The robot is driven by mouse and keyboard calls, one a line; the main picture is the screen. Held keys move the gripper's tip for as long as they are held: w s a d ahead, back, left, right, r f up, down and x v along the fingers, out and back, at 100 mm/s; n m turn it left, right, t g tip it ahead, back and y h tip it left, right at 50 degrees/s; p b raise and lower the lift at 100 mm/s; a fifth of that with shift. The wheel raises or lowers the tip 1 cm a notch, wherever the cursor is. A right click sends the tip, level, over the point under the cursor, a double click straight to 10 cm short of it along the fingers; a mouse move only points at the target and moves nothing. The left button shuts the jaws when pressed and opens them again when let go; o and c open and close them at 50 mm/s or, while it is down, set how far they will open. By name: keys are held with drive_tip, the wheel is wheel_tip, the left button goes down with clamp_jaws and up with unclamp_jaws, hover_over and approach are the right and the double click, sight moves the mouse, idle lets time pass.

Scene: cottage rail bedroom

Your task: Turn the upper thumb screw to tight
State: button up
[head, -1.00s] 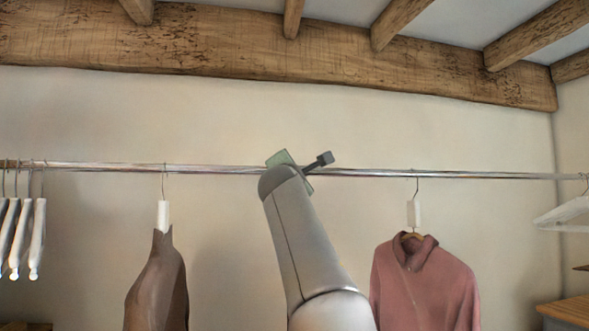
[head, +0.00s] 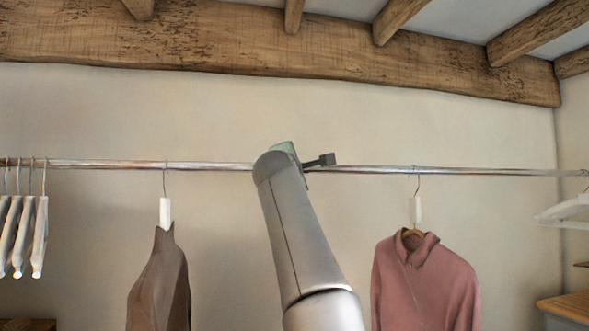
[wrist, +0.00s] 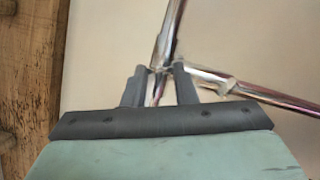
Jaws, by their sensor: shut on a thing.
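The upper thumb screw shows only as a small shiny metal piece (wrist: 157,89) between the dark fingers of my gripper (wrist: 161,74) in the wrist view. The fingers stand either side of it, closed on it, right at the place where the chrome rail (wrist: 250,92) has a joint or collar. The screw's shape and how far it is turned cannot be made out.
A brown garment (head: 160,285) hangs left of my arm and a pink shirt (head: 425,285) hangs right. Several white hangers (head: 25,235) are at far left, another white hanger (head: 570,211) at far right. A wooden beam (head: 280,55) runs above the rail.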

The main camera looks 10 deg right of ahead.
drive_tip(key=o, duration=1)
drive_tip(key=shift+b+v, duration=5.05)
drive_tip(key=shift+v, duration=3.65)
drive_tip(key=shift+d+r, duration=0.15)
drive_tip(key=c, duration=0.5)
drive_tip(key=shift+o, duration=0.2)
drive_tip(key=d+r+n+t+y, duration=0.1)
drive_tip(key=d+r+n+t, duration=0.3)
drive_tip(key=d+n, duration=0.55)
wheel_tip(320, 180, down, 9)
drive_tip(key=n+y, duration=0.9)
drive_tip(key=n, duration=0.6)
drive_tip(key=p+x, duration=0.9)
drive_tip(key=x, duration=0.8)
drive_tip(key=shift+w+a+f+g, duration=0.2)
drive_tip(key=shift+w+g, duration=0.1)
drive_tip(key=shift+w, duration=0.2)
